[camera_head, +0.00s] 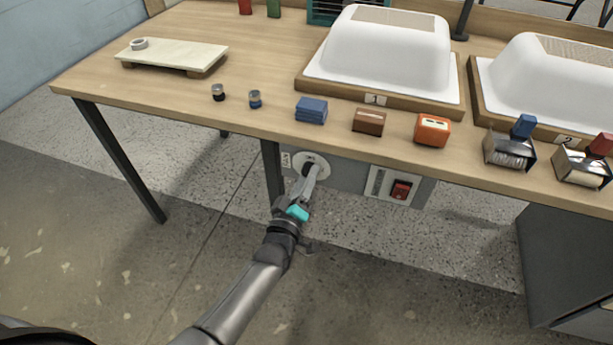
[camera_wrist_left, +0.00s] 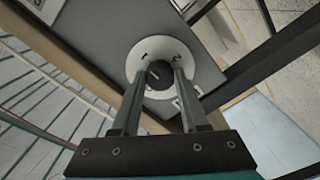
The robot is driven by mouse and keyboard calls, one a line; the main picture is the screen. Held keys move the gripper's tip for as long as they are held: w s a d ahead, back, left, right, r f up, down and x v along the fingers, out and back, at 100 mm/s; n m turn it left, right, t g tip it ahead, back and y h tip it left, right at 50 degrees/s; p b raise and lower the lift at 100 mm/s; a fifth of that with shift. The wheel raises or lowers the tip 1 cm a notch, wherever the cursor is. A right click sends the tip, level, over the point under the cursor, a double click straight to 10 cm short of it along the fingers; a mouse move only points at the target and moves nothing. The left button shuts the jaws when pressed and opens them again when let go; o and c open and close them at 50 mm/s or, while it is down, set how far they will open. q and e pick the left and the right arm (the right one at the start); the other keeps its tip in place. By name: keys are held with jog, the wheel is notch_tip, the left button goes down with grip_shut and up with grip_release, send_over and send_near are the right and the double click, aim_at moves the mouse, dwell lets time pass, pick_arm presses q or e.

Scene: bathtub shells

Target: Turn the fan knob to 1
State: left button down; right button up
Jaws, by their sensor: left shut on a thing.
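The fan knob (camera_wrist_left: 159,74) is a dark round knob with a pale pointer line, on a white round dial (camera_wrist_left: 162,48). The dial (camera_head: 322,160) also shows in the head view, on a grey panel below the table's front edge. My left gripper (camera_head: 310,172) reaches up to it from below. In the left wrist view its two fingers (camera_wrist_left: 161,80) are on either side of the knob, shut on it. The pointer line points up and left in that view. Part of the knob is hidden by the fingers. My right gripper is not in view.
A red switch (camera_head: 401,190) in a white plate is right of the dial. A table leg (camera_head: 272,180) is close left of it. Blue (camera_head: 311,111), brown (camera_head: 369,121) and orange (camera_head: 432,130) blocks sit on the table above. White shells (camera_head: 385,55) stand behind them.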

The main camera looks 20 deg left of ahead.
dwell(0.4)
pick_arm(q)
jog(key=shift+c, duration=2.1)
grip_release()
jog(key=shift+s, duration=0.15)
jog(key=s+p, duration=0.4)
jog(key=s, duration=1.1)
jog(key=shift+a, duration=0.3)
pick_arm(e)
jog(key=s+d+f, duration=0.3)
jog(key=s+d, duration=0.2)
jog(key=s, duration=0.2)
